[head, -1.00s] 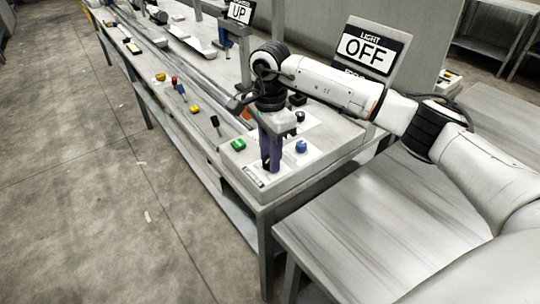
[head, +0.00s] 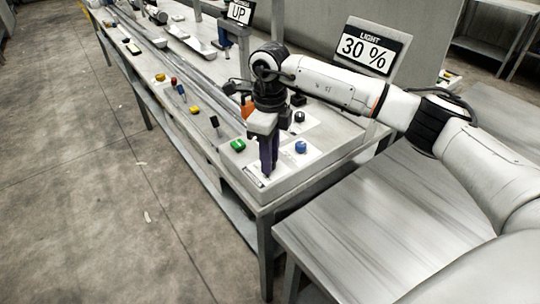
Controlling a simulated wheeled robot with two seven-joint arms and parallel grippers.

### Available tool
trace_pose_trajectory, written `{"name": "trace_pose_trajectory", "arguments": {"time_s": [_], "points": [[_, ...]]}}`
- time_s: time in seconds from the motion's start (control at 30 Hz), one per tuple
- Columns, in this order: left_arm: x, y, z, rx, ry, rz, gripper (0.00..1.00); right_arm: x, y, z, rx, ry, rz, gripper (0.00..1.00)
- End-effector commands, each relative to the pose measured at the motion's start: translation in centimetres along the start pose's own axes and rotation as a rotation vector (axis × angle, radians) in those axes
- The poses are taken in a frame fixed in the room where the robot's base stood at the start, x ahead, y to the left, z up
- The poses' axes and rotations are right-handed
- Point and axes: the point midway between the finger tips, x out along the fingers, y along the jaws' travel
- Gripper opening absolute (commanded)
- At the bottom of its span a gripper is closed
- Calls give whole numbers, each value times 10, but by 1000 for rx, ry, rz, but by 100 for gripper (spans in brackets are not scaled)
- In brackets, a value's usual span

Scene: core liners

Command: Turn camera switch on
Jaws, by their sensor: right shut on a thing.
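My right gripper (head: 268,160) points straight down at the white control panel (head: 318,160) at the near end of the bench. Its purple fingers are closed on a small control, which they hide. A green button (head: 238,145) is to the left of the fingers and a blue button (head: 301,147) to the right. A black knob (head: 299,117) is behind, to the right. The light sign (head: 366,48) reads 30 %. No readable label shows which control is the camera switch. My left gripper is out of view.
A second sign (head: 239,12) reads UP. Several coloured controls, including a yellow one (head: 195,110), line the bench farther left. An orange part (head: 248,108) shows behind the gripper. A bare grey table (head: 400,215) is at the right, under my arm.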

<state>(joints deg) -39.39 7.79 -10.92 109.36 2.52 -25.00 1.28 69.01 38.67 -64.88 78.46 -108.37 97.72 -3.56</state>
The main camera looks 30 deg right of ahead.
Motion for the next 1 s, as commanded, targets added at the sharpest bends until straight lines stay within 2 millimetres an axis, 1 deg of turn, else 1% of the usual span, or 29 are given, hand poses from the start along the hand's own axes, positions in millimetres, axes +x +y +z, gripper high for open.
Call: {"name": "trace_pose_trajectory", "arguments": {"time_s": [0.2,0.4,0.7,1.0], "points": [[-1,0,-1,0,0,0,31,-2,0,1,149,-3,-1,3],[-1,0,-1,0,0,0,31,-2,0,1,237,-3,-1,3],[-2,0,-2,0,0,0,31,-2,0,1,287,-4,-2,3],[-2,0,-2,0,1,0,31,-2,0,1,290,-4,-2,3]]}}
